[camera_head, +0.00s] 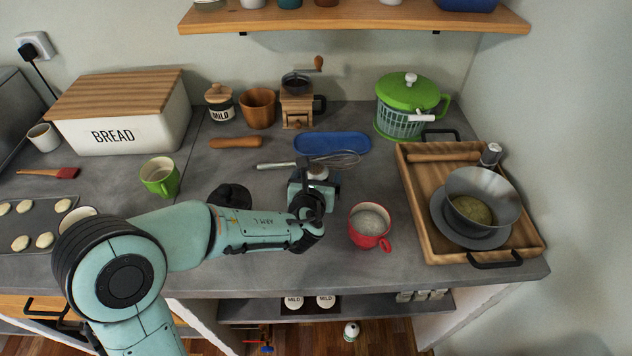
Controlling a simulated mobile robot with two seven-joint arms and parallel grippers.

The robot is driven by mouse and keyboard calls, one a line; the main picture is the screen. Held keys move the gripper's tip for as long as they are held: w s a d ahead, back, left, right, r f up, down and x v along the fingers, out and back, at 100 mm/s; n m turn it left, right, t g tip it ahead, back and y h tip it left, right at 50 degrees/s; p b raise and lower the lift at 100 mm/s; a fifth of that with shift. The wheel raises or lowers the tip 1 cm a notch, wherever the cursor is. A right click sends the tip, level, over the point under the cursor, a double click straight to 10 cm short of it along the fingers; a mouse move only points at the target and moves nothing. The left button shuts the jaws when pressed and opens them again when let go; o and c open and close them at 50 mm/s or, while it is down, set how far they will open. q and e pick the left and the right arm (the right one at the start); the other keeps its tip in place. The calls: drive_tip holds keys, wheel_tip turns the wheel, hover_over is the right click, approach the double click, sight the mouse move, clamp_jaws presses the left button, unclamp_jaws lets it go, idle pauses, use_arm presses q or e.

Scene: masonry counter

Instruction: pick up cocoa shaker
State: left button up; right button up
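My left arm comes in from the left, and its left gripper (314,186) is over the middle of the counter, in front of the whisk. A small object with a pale rounded top (318,172) shows at its fingers; it looks like the cocoa shaker, but its body is mostly hidden by the gripper. I cannot tell whether the fingers are closed on it or only around it. Another small shaker-like cylinder with a metallic end (491,154) is at the back of the wooden tray. My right gripper is not in view.
A red mug (370,227) stands right of the gripper. A whisk (335,161) and blue dish (332,143) lie behind it. The wooden tray (416,204) holds a metal bowl (482,189). A green mug (160,177) is left. A shelf (350,20) hangs above.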

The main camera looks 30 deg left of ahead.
use_arm(q)
drive_tip(key=c, duration=1.1)
drive_tip(key=shift+r, duration=0.2)
